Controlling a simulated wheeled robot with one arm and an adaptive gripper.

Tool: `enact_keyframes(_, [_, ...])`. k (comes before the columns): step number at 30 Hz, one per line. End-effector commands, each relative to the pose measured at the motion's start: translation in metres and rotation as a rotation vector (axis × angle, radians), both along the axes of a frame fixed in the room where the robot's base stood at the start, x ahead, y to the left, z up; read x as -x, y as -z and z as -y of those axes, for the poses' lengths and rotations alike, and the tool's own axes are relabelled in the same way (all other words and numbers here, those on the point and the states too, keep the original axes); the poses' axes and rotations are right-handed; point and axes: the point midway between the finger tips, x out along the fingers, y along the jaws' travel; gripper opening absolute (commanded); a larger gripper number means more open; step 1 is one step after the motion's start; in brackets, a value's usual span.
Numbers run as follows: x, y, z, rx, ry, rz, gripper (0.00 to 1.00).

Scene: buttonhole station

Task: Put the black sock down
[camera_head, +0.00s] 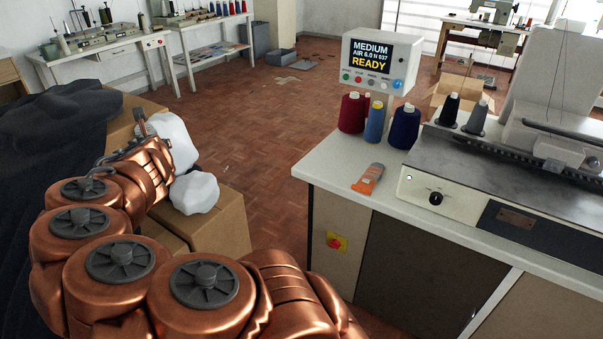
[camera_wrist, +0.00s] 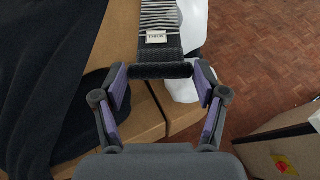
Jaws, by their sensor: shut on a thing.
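My gripper (camera_wrist: 161,72), with purple finger pads, is shut on the black sock (camera_wrist: 160,71), a dark knitted piece between the fingertips in the wrist view. Above it, a grey-and-black striped part with a white label (camera_wrist: 156,37) extends to the top edge; it seems joined to the dark piece. The gripper is over cardboard boxes (camera_wrist: 115,45), which also show in the head view (camera_head: 222,226). In the head view my copper arm hides most of the gripper, and I cannot make out the sock there.
Dark cloth (camera_head: 50,125) is heaped at left. White lumpy bundles (camera_head: 195,193) lie on the boxes. The white-topped station (camera_head: 335,170) at right carries thread cones (camera_head: 352,112), an orange-and-grey tool (camera_head: 369,179) and a display (camera_head: 376,60) reading READY. Parquet floor between is clear.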

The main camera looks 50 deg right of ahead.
Motion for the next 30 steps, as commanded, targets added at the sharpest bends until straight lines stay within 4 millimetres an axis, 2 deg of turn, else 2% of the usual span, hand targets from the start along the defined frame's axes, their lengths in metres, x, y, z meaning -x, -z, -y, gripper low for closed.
enact_keyframes(1, [0.008, 0.012, 0.017, 0.003, 0.039, 0.0, 0.48])
enact_keyframes(8, [0.053, 0.047, 0.087, -0.002, 0.229, 0.0, 0.48])
enact_keyframes(12, [0.093, 0.072, 0.138, -0.001, 0.376, -0.001, 0.48])
enact_keyframes(18, [0.156, 0.099, 0.198, 0.002, 0.575, -0.001, 0.48])
enact_keyframes(24, [0.216, 0.12, 0.243, 0.003, 0.747, -0.001, 0.48])
enact_keyframes(30, [0.268, 0.134, 0.273, 0.003, 0.885, 0.0, 0.48])
